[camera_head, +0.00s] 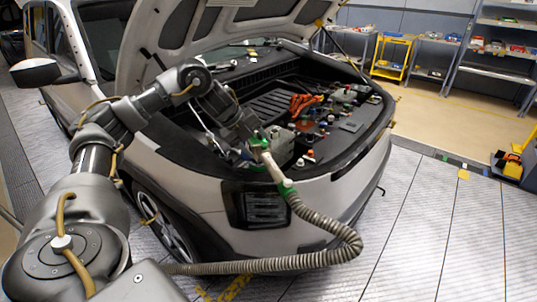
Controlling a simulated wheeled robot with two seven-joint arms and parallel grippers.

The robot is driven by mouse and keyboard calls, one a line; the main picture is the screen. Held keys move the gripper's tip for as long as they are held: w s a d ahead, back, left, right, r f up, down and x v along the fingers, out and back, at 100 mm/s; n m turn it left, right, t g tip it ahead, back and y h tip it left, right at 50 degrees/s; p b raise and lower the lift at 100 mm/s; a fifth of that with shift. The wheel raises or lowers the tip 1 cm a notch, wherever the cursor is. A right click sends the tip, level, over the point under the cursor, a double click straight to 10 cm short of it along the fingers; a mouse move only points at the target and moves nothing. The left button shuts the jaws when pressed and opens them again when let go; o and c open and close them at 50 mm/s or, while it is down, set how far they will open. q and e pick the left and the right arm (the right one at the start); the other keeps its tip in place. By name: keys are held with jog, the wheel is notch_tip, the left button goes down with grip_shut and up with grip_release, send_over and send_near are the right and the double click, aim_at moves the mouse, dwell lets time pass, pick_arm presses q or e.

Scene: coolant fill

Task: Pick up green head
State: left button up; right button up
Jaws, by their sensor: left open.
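The green head (258,143) sits at the upper end of a pale tube (271,166), at the front edge of the car's open engine bay. A green collar (286,188) joins the tube to a ribbed grey hose (342,238). My left arm reaches in from the left over the fender. My left gripper (245,150) is open, close beside the green head. Its fingers are small and dark here, and I cannot tell whether they touch the head or are around it. My right gripper is not in view.
The white car's raised hood (165,45) hangs above my left arm. The engine bay holds orange cables (305,102) and several caps. The hose loops in front of the bumper (335,205). Shelves (495,50) and a yellow cart (392,57) stand behind.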

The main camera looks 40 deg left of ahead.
aim_at(266, 160)
pick_arm(q)
jog(key=f, duration=0.2)
jog(key=shift+w+d+f+p, duration=0.15)
jog(key=shift+w+f+p, duration=0.1)
jog(key=shift+f+p, duration=0.1)
jog(key=shift+x, duration=1.2)
jog(key=shift+w, duration=0.1)
jog(key=shift+f+p, duration=0.1)
jog(key=shift+p, duration=0.25)
jog(key=x, duration=0.1)
jog(key=p+x, duration=0.1)
jog(key=x, duration=0.2)
jog(key=shift+w+a+f, duration=0.2)
jog(key=shift+a+f, duration=0.05)
jog(key=shift+f, duration=0.2)
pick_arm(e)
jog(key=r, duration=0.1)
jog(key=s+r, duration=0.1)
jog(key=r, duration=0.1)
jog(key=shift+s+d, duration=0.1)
pick_arm(q)
jog(key=shift+s, duration=0.1)
jog(key=shift+c, duration=0.9)
grip_shut()
